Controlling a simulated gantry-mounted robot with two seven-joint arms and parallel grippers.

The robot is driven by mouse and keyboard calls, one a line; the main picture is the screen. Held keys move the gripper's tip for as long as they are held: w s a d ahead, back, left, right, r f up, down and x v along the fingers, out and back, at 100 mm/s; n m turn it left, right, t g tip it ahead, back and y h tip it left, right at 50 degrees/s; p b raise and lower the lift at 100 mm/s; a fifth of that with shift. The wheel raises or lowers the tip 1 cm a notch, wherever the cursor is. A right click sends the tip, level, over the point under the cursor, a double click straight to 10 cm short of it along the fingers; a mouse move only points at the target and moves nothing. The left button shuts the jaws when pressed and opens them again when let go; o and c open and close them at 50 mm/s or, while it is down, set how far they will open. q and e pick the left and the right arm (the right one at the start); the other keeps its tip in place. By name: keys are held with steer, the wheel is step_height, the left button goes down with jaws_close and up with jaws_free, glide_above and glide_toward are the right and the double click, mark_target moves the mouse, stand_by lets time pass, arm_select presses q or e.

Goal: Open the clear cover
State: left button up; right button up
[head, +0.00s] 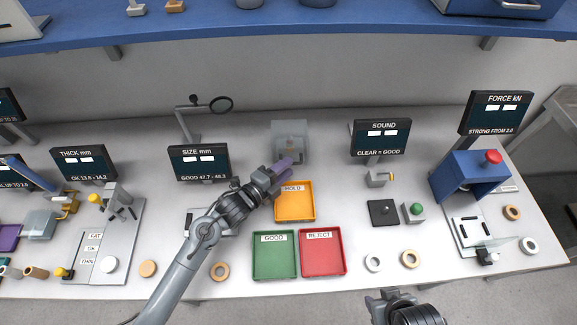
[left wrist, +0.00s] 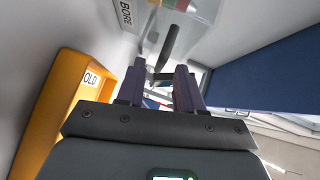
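A clear cover (head: 290,132) stands at the back middle of the bench, with something red showing inside it. In the left wrist view the clear cover (left wrist: 203,12) is at the top, next to a "BORE" label, with a dark bar (left wrist: 170,42) in front of it. My left gripper (head: 285,167) is just in front of the cover, above the back of the orange tray. Its purple fingers (left wrist: 158,85) are apart, with nothing held between them. I cannot tell whether they touch the cover. My right gripper (head: 385,298) is at the bottom edge, away from the cover; its fingers are unclear.
The orange HOLD tray (head: 295,215) lies below my left gripper, with green GOOD (head: 274,275) and red REJECT (head: 323,273) trays in front. The SIZE display (head: 199,162) and SOUND display (head: 381,138) flank the cover. A blue shelf (head: 340,24) runs above the back.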

arm_select(q)
steer(key=shift+x, duration=1)
jaws_close()
